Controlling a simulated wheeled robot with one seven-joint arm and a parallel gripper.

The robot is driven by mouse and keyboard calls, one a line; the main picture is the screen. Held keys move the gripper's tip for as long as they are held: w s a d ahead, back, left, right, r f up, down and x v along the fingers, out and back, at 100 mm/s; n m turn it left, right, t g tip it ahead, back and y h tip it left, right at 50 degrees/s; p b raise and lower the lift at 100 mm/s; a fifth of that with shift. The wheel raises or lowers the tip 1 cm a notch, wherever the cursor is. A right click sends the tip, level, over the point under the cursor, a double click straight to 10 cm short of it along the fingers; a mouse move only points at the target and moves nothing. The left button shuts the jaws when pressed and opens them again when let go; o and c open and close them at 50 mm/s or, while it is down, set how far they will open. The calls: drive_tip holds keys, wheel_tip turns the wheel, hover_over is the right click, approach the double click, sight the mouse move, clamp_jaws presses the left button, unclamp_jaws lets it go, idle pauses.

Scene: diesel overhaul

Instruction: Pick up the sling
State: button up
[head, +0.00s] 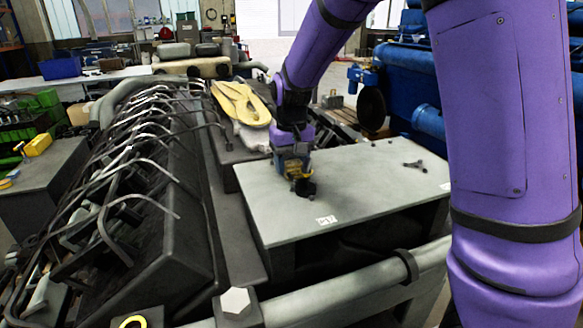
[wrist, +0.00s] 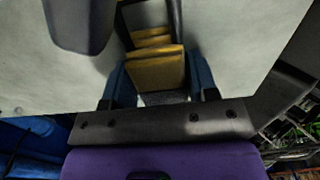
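A yellow looped band, which looks like the sling (head: 241,103), lies flat on a pale bundle on the far end of the dark engine bench in the head view. My gripper (head: 301,184) points down low over the grey plate, nearer than the sling and to its right, apart from it. In the wrist view, yellow stepped parts show between blue side pieces at my gripper (wrist: 154,65). I cannot tell whether these are the gripper's own parts or something held. The sling is not recognisable in the wrist view.
The grey plate (head: 375,178) has a small dark three-armed part (head: 414,166) and a white label on it. Bent pipes (head: 130,170) run along the engine at left. A blue machine (head: 415,90) stands behind at right. Most of the plate is clear.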

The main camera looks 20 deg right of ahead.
sight(292, 160)
drive_tip(key=c, duration=0.6)
drive_tip(key=shift+r, duration=0.1)
drive_tip(key=shift+r, duration=0.6)
wheel_tip(292, 160, up, 2)
drive_tip(key=shift+r, duration=0.2)
drive_tip(key=s+d, duration=0.1)
drive_tip(key=s, duration=0.4)
drive_tip(key=s+d+r, duration=0.1)
drive_tip(key=s+d, duration=0.1)
drive_tip(key=s, duration=0.3)
drive_tip(key=s+d, duration=0.1)
drive_tip(key=s, duration=0.4)
drive_tip(key=shift+s+d+r, duration=0.1)
drive_tip(key=shift+d+r, duration=0.05)
drive_tip(key=shift+d, duration=0.05)
drive_tip(key=shift+s+r, duration=0.1)
drive_tip(key=shift+r, duration=0.85)
drive_tip(key=shift+r, duration=1.5)
